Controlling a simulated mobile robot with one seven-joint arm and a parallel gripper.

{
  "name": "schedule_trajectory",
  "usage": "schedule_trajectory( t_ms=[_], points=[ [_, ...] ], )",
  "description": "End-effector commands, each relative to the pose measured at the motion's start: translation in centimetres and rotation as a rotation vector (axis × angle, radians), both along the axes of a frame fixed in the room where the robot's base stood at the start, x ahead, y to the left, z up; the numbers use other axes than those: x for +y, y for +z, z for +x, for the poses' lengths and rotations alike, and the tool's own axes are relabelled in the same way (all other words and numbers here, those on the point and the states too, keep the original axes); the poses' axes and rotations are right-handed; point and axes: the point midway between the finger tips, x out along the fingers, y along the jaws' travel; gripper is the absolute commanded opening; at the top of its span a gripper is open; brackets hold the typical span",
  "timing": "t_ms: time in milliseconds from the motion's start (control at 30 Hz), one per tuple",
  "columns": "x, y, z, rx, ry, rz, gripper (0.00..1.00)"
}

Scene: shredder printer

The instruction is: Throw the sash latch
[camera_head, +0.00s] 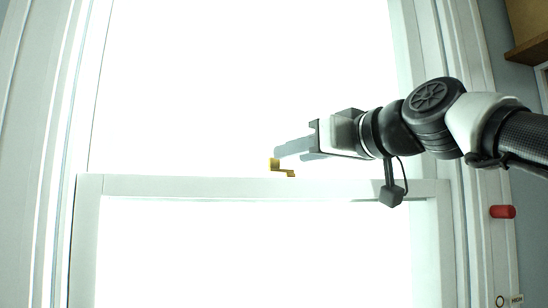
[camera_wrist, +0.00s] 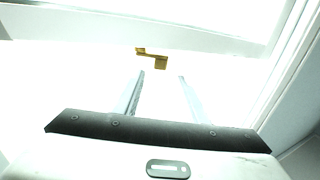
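The sash latch (camera_head: 276,166) is a small brass piece on top of the white meeting rail (camera_head: 230,187) of the window. It also shows in the wrist view (camera_wrist: 155,60), just beyond my fingertips and nearer the left one. My gripper (camera_head: 277,152) reaches in from the right, with its fingertips close beside the latch's upright part in the head view. In the wrist view the two fingers (camera_wrist: 161,76) are spread apart with nothing between them. Whether a finger touches the latch is hard to tell.
The white window frame (camera_head: 435,240) surrounds bright, washed-out panes. A red cylinder (camera_head: 502,212) sticks out at the right of the frame. A wooden shelf (camera_head: 530,48) is at the upper right. The space left of the latch above the rail looks clear.

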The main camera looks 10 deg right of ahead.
Motion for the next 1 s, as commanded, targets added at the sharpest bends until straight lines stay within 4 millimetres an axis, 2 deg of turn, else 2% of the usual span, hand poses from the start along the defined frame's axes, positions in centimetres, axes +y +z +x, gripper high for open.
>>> schedule_trajectory(
  t_ms=[33,200,400,567,833,1000],
  points=[
    [0.6,0.1,1.2,0.003,0.003,-0.001,0.39],
    [2.0,0.1,4.4,0.002,0.004,-0.002,0.39],
    [2.9,0.1,6.9,0.001,0.003,-0.001,0.39],
    [3.1,0.1,7.7,-0.001,0.001,-0.002,0.39],
    [3.1,0.0,7.8,-0.002,-0.001,-0.001,0.39],
    [3.1,0.0,7.8,-0.001,0.000,-0.002,0.10]
  ],
)
